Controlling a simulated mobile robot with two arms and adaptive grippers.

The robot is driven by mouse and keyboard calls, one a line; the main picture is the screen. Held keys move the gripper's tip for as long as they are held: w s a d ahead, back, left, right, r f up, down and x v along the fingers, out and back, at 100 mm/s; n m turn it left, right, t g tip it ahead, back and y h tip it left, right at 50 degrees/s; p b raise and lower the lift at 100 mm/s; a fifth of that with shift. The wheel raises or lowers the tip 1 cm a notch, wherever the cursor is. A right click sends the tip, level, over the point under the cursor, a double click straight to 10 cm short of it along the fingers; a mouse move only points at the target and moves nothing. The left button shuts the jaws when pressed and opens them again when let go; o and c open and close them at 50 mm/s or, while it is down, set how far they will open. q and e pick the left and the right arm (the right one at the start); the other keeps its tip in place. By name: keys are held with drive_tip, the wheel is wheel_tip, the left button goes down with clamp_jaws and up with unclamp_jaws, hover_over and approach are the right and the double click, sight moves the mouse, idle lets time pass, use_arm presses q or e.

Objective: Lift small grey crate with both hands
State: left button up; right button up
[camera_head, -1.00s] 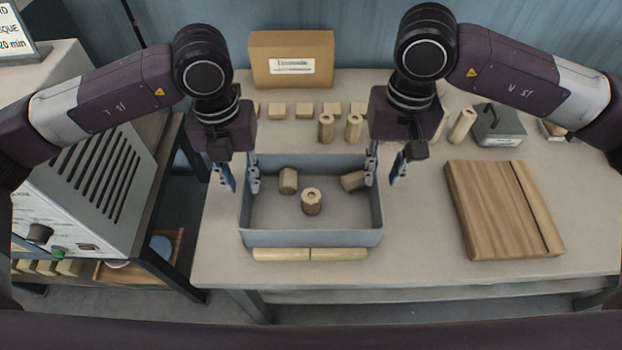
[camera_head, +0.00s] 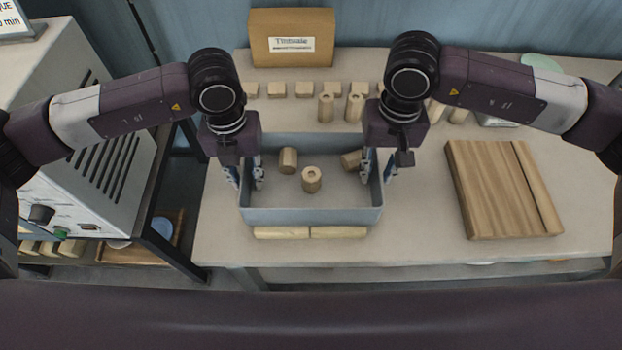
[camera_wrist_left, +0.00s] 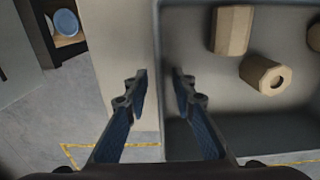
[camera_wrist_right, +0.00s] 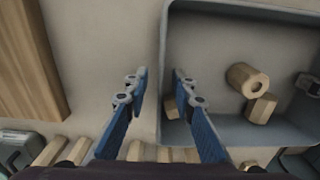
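The small grey crate (camera_head: 312,217) stands on the table with a few wooden pieces inside, such as the one in its middle (camera_head: 311,179). My left gripper (camera_head: 245,176) is at the crate's left wall, fingers open on either side of it; in the left wrist view the gripper (camera_wrist_left: 160,80) straddles the wall (camera_wrist_left: 157,40). My right gripper (camera_head: 377,174) is at the right wall, also open; in the right wrist view the gripper (camera_wrist_right: 160,80) has the wall (camera_wrist_right: 163,50) between its fingers. Both grippers hide parts of the side walls.
A wooden board (camera_head: 500,190) lies to the right. A cardboard box (camera_head: 292,38) and several wooden blocks stand behind the crate. Two wooden strips (camera_head: 282,232) lie along its front. A grey machine (camera_head: 85,150) stands at the left. Bare table lies between crate and board.

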use_arm(q)
drive_tip(key=shift+f, duration=0.4)
use_arm(e)
drive_tip(key=shift+f, duration=0.4)
use_arm(q)
drive_tip(key=shift+c, duration=0.3)
use_arm(e)
drive_tip(key=shift+c, duration=0.3)
use_arm(q)
clamp_jaws()
use_arm(e)
clamp_jaws()
use_arm(q)
drive_tip(key=shift+r, duration=0.1)
use_arm(e)
drive_tip(key=shift+r, duration=0.1)
